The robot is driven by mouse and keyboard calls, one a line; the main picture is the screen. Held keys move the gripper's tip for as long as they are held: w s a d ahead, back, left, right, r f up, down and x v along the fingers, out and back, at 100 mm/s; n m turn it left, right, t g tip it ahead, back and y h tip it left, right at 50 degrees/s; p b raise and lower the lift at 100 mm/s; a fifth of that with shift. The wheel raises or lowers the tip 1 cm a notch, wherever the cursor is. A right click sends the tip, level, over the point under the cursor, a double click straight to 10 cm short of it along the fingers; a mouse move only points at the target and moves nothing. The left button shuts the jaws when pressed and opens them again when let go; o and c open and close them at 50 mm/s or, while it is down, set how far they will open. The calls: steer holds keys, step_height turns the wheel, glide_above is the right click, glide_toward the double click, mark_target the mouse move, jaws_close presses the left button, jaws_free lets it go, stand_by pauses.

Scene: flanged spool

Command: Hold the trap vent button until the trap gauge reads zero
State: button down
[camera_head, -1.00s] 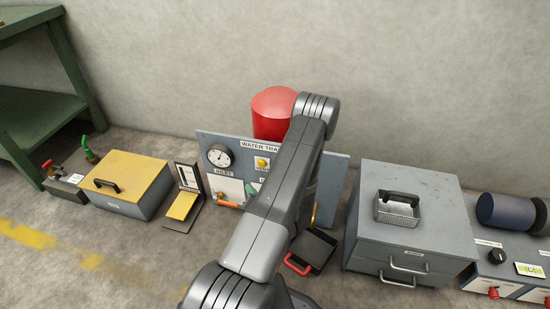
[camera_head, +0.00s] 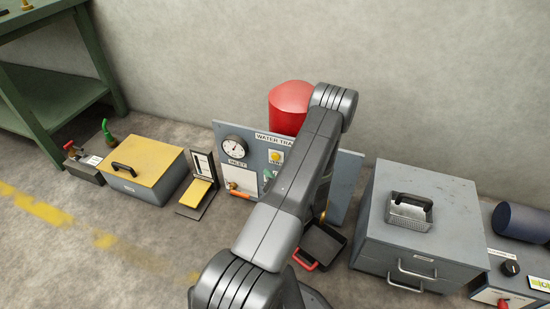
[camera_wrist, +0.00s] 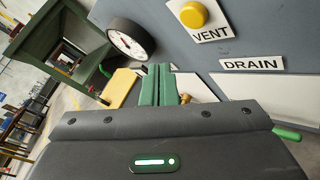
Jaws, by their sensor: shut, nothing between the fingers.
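The grey water trap panel (camera_head: 350,180) stands near the wall. Its yellow vent button (camera_head: 275,156) sits on a white VENT plate, right of a round white-faced gauge (camera_head: 235,147). In the wrist view the vent button (camera_wrist: 192,14) is at the top, and the gauge (camera_wrist: 131,40) is seen at a slant; I cannot read its value. My gripper (camera_wrist: 155,84) is shut and empty, its green fingers together below the button in that picture and apart from it. In the head view my arm hides most of the gripper.
A red tank (camera_head: 290,105) stands behind the panel. A black tray with a red handle (camera_head: 306,262) lies before it. Open floor lies at front left.

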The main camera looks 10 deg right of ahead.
mark_target(272, 158)
steer(key=shift+w+d+b, duration=0.2)
steer(key=shift+w+d, duration=0.5)
steer(key=shift+w, duration=0.35)
steer(key=shift+w+d+b, duration=0.2)
steer(key=shift+w+d, duration=0.5)
steer(key=shift+w, duration=0.35)
steer(key=shift+w, duration=0.1)
stand_by(0.4)
steer(key=shift+w+d+b, duration=0.25)
steer(key=shift+b, duration=0.05)
steer(key=shift+w+d, duration=0.3)
steer(key=shift+w, duration=0.1)
stand_by(1.9)
stand_by(0.7)
steer(key=shift+s+a+b, duration=0.35)
steer(key=shift+s+a, duration=0.2)
steer(key=shift+s, duration=0.2)
